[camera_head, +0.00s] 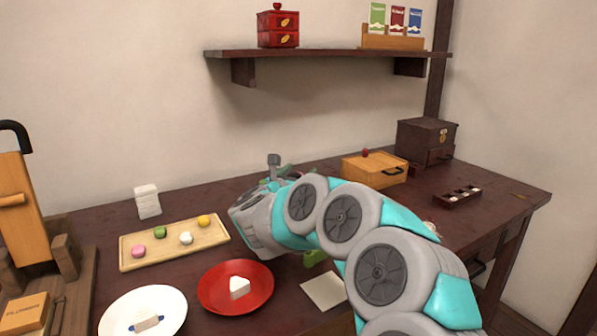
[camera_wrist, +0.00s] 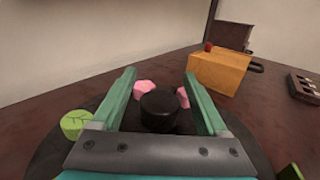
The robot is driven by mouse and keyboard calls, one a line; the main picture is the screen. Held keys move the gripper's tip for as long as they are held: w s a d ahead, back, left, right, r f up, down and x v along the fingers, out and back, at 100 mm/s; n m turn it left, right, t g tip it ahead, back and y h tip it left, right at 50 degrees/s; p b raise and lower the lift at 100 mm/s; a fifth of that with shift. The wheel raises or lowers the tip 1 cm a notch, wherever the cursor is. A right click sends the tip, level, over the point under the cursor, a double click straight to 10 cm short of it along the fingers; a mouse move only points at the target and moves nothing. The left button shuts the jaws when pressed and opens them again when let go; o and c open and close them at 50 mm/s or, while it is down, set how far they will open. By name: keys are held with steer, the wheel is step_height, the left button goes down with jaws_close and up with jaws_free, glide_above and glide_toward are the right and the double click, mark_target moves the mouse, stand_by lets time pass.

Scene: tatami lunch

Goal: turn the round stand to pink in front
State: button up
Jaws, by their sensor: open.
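The round stand (camera_wrist: 48,155) is a dark disc under my gripper in the wrist view, with a black round knob (camera_wrist: 159,107) at its middle. A pink piece (camera_wrist: 145,87) lies beyond the knob, and another pink piece (camera_wrist: 183,97) shows partly beside the right finger. In the head view my arm hides most of the stand.
A wooden tray (camera_head: 128,262) with several small sweets, a red plate (camera_head: 212,295) and a white plate (camera_head: 112,318) are left of my arm. A wooden box (camera_head: 374,175) and a dark divided tray (camera_head: 458,197) are to the right. A shelf (camera_head: 330,54) hangs above.

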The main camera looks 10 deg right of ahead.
jaws_close()
stand_by(0.6)
stand_by(0.8)
